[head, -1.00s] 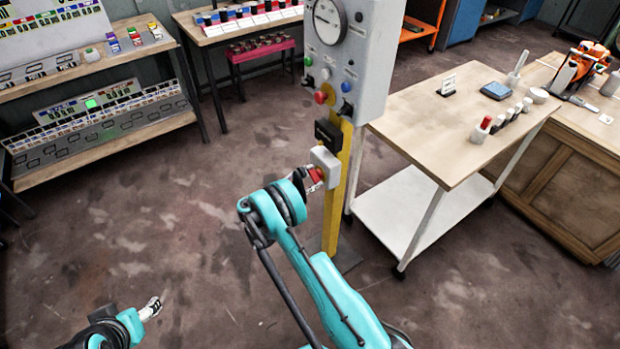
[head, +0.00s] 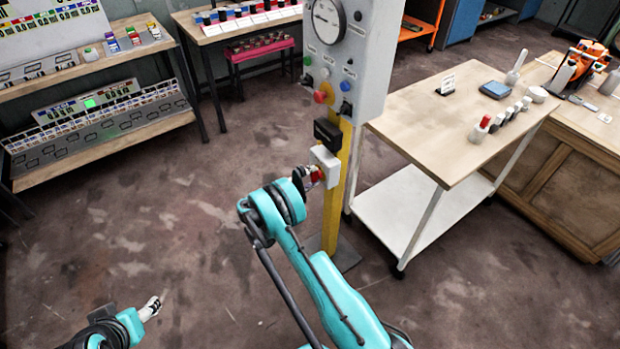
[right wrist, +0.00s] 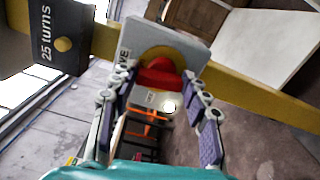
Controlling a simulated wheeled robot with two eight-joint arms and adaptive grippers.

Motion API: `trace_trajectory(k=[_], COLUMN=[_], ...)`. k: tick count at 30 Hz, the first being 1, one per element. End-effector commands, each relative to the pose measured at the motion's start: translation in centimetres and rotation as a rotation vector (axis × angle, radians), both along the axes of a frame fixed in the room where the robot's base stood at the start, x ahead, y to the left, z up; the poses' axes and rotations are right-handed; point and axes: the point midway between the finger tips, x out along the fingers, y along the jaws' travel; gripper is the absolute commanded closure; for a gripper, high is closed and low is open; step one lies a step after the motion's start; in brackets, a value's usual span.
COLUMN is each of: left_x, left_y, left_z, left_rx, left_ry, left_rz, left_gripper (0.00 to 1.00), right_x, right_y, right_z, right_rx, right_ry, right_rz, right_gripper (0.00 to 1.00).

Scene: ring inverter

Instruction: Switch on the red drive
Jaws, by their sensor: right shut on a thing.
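The drive switch is a red knob (right wrist: 160,76) on a yellow round plate. It sits on a light grey box (right wrist: 150,36) whose label partly reads "IVE". In the head view this box (head: 328,166) is fixed to a yellow post (head: 334,210) below a black box. My right gripper (head: 314,175) is at the box's left face. In the right wrist view its two fingers (right wrist: 160,84) are on either side of the red knob, and it is shut on it. My left gripper (head: 151,308) is low at the left, away from the post; its finger gap is too small to judge.
The black box (right wrist: 50,38) marked "25 turns" is beside the switch box. Above is a grey panel (head: 372,60) with a gauge (head: 328,20) and buttons. A wooden-topped cart (head: 420,120) stands right of the post. The floor left of it is clear.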

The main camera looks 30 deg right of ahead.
Motion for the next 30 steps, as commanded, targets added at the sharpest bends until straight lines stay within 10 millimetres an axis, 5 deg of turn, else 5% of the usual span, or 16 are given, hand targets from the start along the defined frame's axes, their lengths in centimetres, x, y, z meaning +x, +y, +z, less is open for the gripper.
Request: trace_trajectory(k=[27,28,30], left_x=[0.00,0.00,0.00], left_y=[0.00,0.00,0.00], left_z=[-0.01,-0.01,-0.01], left_rx=[0.000,0.000,0.000], left_ry=[0.000,0.000,0.000], left_rz=[0.000,0.000,0.000], left_gripper=[0.40,0.40,0.40], right_x=[-0.10,-0.10,-0.10], right_y=[0.01,0.01,0.01], right_z=[-0.16,-0.16,-0.15], right_rx=[0.015,0.015,0.015], right_ry=[-0.170,-0.170,-0.170], right_rz=[-0.001,-0.001,-0.001], right_gripper=[0.83,0.46,0.33])
